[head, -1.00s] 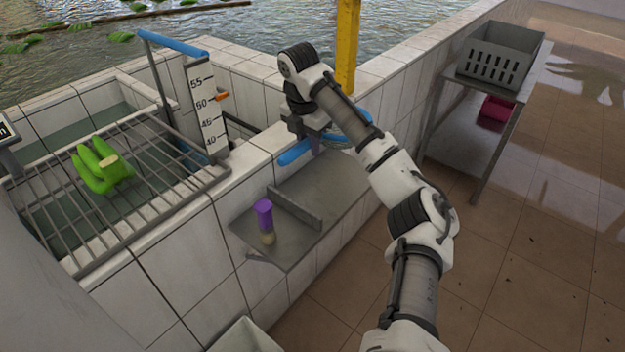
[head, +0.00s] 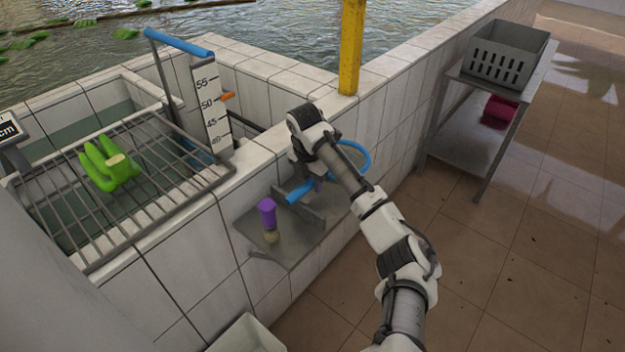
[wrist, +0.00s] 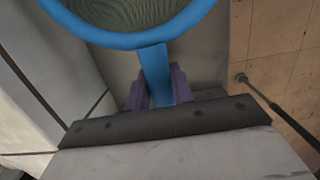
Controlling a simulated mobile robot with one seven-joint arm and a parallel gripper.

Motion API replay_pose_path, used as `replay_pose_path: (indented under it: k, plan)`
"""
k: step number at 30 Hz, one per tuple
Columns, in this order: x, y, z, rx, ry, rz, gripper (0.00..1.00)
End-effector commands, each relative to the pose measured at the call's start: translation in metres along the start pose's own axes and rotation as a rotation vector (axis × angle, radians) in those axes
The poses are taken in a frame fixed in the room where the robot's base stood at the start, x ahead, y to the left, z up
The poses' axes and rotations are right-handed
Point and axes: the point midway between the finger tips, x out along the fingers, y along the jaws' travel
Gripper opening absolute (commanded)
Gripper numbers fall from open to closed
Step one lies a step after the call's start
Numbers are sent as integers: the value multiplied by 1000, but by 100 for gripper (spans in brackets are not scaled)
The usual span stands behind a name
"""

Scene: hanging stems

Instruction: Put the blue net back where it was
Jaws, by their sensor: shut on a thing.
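The blue net (head: 366,160) is held by my gripper (head: 316,184) over the grey wall shelf (head: 290,250). Its round hoop is to the right of the gripper and its short handle sticks out to the left, near the shelf's upright strip (head: 306,212). In the wrist view, the net's blue hoop (wrist: 130,40) fills the top, with mesh inside it. The handle passes between the purplish fingers of my gripper (wrist: 156,88), which are shut on it. My arm's end hides part of the net in the head view. I cannot tell whether the net touches the shelf.
A purple-topped brush (head: 268,215) stands on the left part of the shelf. A green glove (head: 108,165) lies on the wire rack (head: 150,205) at left. A yellow post (head: 350,50) rises behind my arm. A grey crate (head: 505,60) sits on the side table.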

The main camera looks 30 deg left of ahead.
Motion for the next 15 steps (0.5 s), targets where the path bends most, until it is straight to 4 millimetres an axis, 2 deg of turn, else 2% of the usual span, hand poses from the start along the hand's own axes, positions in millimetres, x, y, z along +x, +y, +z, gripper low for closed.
replay_pose_path:
  k: [6, 7, 11, 15]
  plan:
    - [3, 0, -1, 0, 1, 0, 0]
    - [3, 0, -1, 0, 1, 0, 26]
    - [3, 0, 0, 0, 1, 0, 43]
    - [3, 0, 0, 0, 1, 0, 45]
